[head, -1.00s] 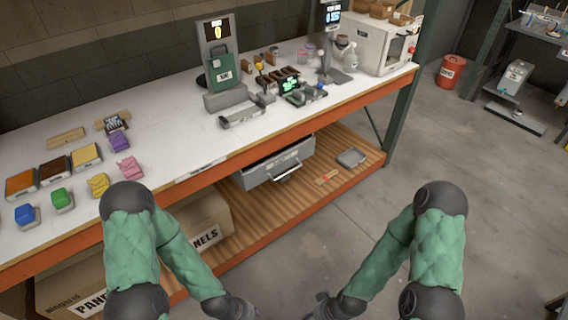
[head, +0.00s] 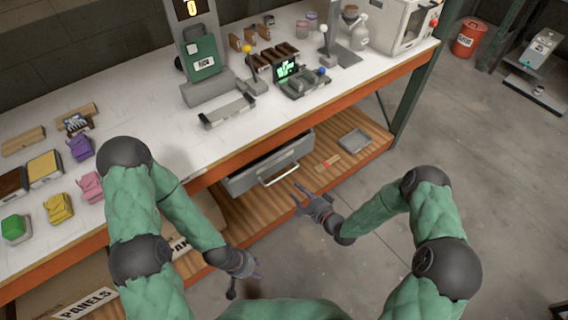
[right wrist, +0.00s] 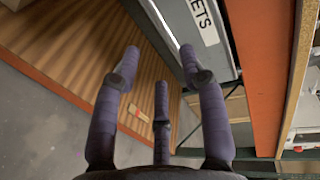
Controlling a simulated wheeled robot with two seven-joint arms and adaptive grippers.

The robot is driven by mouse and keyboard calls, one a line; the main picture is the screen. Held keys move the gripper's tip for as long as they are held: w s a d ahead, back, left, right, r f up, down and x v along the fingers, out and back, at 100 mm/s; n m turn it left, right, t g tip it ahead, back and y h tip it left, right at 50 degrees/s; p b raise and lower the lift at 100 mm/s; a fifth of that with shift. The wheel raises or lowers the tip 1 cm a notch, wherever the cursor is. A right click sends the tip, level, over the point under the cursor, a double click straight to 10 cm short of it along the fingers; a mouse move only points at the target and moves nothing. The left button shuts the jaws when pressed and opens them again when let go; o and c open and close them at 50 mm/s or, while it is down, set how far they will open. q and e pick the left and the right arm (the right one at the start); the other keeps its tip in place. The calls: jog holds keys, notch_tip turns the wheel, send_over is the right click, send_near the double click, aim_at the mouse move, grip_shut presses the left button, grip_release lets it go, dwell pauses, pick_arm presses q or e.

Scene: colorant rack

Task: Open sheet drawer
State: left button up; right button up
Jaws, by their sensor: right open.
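The grey sheet drawer (head: 240,183) hangs under the workbench top, with a pale bar handle (head: 281,175) on its front. In the right wrist view the drawer front (right wrist: 226,58) shows close by, with a white label ending in "ETS". I cannot tell how far out the drawer stands. My right gripper (head: 303,196) is open and empty, just in front of and to the right of the handle. Its spread fingers (right wrist: 160,80) fill the right wrist view and hold nothing. My left gripper (head: 246,284) is low, in front of the bench, with its fingers apart and empty.
The orange bench edge (head: 340,90) runs above the drawer. The slatted lower shelf (head: 238,218) lies below it, with a grey tray (head: 354,141) to the right. A cardboard box (head: 90,290) stands on the left. The floor (head: 370,250) in front is clear.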

aim_at(283, 176)
jog(key=b+x, duration=0.3)
jog(key=x, duration=0.7)
jog(key=shift+w+a+r, duration=0.1)
jog(key=shift+w+a, duration=0.15)
jog(key=shift+w, duration=0.05)
grip_shut()
